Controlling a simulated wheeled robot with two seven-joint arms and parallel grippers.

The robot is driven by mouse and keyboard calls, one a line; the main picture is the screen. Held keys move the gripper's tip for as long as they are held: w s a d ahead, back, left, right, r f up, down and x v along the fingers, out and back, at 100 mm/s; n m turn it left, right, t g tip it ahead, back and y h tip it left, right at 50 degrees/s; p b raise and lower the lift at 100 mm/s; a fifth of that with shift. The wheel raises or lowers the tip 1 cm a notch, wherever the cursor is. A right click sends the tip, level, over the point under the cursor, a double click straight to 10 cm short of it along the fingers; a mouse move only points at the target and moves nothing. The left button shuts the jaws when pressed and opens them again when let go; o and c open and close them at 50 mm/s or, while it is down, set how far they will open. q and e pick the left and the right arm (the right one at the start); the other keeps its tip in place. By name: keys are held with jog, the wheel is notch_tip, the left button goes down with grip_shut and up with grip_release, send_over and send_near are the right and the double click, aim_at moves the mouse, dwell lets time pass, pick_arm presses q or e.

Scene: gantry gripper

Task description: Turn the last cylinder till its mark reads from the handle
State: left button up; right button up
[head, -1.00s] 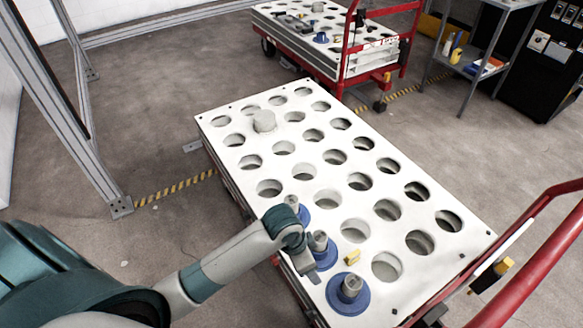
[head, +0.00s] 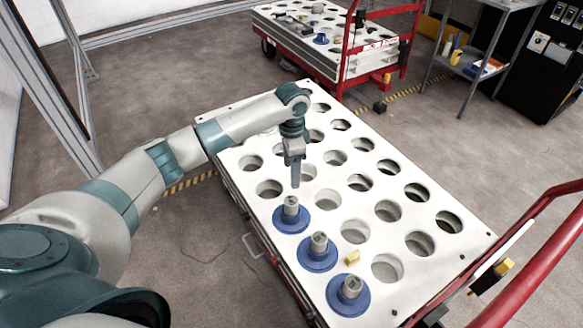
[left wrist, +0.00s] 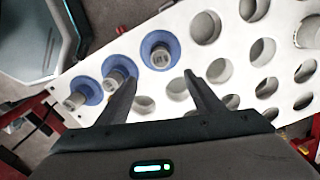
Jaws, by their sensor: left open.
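Three grey cylinders with blue round flanges stand in a row along the near-left edge of the white perforated cart top (head: 405,290). The far one (head: 291,212), the middle one (head: 318,250) and the near one (head: 350,292), closest to the red handle (head: 535,262), all look upright. They also show in the left wrist view: far (left wrist: 160,52), middle (left wrist: 118,75), near (left wrist: 78,98). My left gripper (head: 295,184) points down above the plate, just beyond the far cylinder. Its fingers (left wrist: 160,82) are apart with nothing between them. I cannot make out the marks.
Many holes in the plate are empty. A second cart (head: 335,62) stands behind, with a shelf (head: 475,62) to its right. A metal frame (head: 62,100) rises at the left.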

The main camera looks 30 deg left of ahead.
aim_at(292, 200)
dwell(0.4)
pick_arm(q)
notch_tip(292, 200, down, 16)
jog(key=shift+f+b, duration=0.1)
jog(key=shift+b, duration=0.55)
jog(key=shift+f, duration=0.55)
pick_arm(e)
notch_tip(292, 200, up, 4)
jog(key=shift+a, duration=0.1)
pick_arm(q)
jog(key=c, duration=1.4)
jog(key=shift+c, duration=0.5)
jog(key=shift+w, duration=0.1)
pick_arm(e)
jog(key=shift+w+r, duration=0.1)
jog(key=shift+w, duration=0.15)
pick_arm(q)
jog(key=shift+p, duration=0.35)
pick_arm(e)
jog(key=shift+s+r, duration=0.1)
jog(key=shift+r, duration=0.2)
